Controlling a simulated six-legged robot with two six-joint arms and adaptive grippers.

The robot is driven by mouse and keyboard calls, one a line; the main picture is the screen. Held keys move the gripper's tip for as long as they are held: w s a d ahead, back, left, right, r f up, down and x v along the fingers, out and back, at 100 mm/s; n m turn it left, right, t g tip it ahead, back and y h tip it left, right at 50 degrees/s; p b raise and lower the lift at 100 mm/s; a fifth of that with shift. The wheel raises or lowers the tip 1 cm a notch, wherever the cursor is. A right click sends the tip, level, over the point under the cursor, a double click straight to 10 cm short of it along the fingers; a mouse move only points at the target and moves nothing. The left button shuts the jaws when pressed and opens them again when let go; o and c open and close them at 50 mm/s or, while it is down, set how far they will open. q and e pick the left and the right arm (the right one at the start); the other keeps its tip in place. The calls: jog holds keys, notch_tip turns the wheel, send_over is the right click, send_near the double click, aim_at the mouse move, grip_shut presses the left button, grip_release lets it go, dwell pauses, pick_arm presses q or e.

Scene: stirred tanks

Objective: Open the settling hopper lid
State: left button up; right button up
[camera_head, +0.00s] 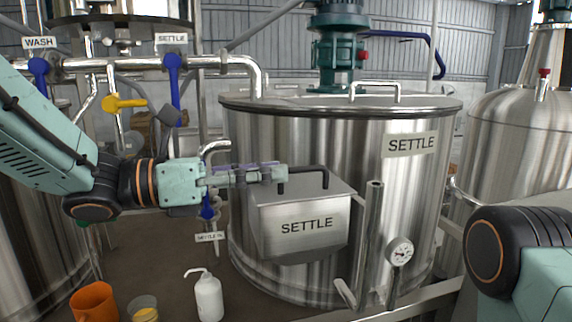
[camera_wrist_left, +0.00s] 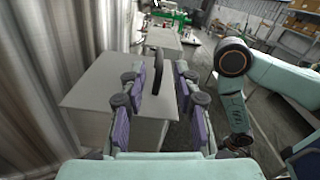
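The settling hopper (camera_head: 305,232) is a steel box labelled SETTLE on the front of the large SETTLE tank. Its lid (camera_head: 335,190) lies shut on top and carries a black bar handle (camera_head: 312,169). The lid (camera_wrist_left: 100,88) and handle (camera_wrist_left: 157,66) also show in the left wrist view. My left gripper (camera_head: 280,172) reaches in from the left at handle height. In the wrist view its two fingers (camera_wrist_left: 158,74) are apart, with the handle between and just ahead of the tips. I cannot tell whether they touch it. My right arm shows, but its gripper does not show clearly.
The SETTLE tank (camera_head: 350,135) stands behind the hopper. A gauge (camera_head: 399,251) and a steel post (camera_head: 368,240) stand at its right. Pipes with blue valve handles (camera_head: 173,85) run at left. An orange jug (camera_head: 94,301) and a white wash bottle (camera_head: 208,297) stand below.

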aim_at(283, 192)
pick_arm(q)
jog(key=shift+w+d+f, duration=0.15)
jog(key=shift+w+d, duration=0.5)
jog(key=shift+d, duration=0.3)
jog(key=shift+d+p, duration=0.35)
jog(key=shift+d, duration=0.05)
jog(key=shift+s+d+r, duration=0.25)
jog(key=shift+s+d, duration=0.1)
jog(key=shift+s, duration=0.05)
jog(key=shift+w+a+f, duration=0.1)
jog(key=shift+w+f, duration=0.1)
jog(key=shift+w, duration=0.2)
jog(key=shift+c, duration=0.3)
jog(key=shift+w, duration=0.15)
jog(key=shift+c, duration=0.7)
jog(key=shift+s+r, duration=0.1)
jog(key=shift+s, duration=0.25)
jog(key=c, duration=0.5)
jog(key=shift+w, duration=0.1)
grip_shut()
